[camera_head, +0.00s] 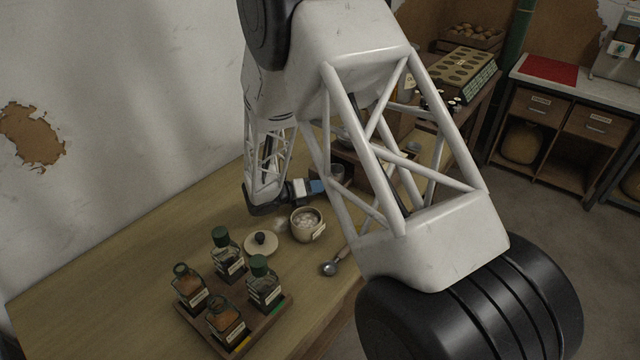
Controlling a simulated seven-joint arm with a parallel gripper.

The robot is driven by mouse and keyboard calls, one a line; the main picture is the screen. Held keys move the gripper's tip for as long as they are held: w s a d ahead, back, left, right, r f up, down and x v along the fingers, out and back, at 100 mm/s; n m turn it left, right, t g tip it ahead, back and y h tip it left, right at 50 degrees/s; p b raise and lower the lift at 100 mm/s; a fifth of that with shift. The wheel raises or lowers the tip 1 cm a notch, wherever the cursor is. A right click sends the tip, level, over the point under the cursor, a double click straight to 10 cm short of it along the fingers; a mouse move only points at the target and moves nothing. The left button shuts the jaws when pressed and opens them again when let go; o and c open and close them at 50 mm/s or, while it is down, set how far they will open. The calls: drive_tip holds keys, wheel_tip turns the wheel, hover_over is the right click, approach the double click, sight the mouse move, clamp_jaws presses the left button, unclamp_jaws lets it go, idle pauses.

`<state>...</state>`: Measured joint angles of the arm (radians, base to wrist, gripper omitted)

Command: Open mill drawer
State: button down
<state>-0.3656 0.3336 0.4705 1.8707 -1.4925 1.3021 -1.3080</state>
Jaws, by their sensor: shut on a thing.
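The mill (345,158) is a dark brown wooden box on the wooden table, mostly hidden behind my arm's white lattice. My gripper (322,187), with white and blue parts, reaches from the left to the mill's low front. It is shut on what appears to be the mill drawer there. The fingertips and the drawer's handle are too small and too covered to make out, and I cannot tell how far the drawer stands out.
A cream jar (306,224), its lid (261,243) and a scoop (334,264) lie close in front of my gripper. A tray (255,331) holds several green-capped or open bottles. The table's left part (120,265) is clear. A seedling-like tray (458,72) stands at the far end.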

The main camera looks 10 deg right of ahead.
drive_tip(key=shift+s+a, duration=0.15)
drive_tip(key=c, duration=0.8)
unclamp_jaws()
drive_tip(key=shift+c, duration=0.2)
drive_tip(key=shift+a, duration=0.1)
drive_tip(key=shift+v, duration=3.85)
drive_tip(key=shift+r, duration=0.1)
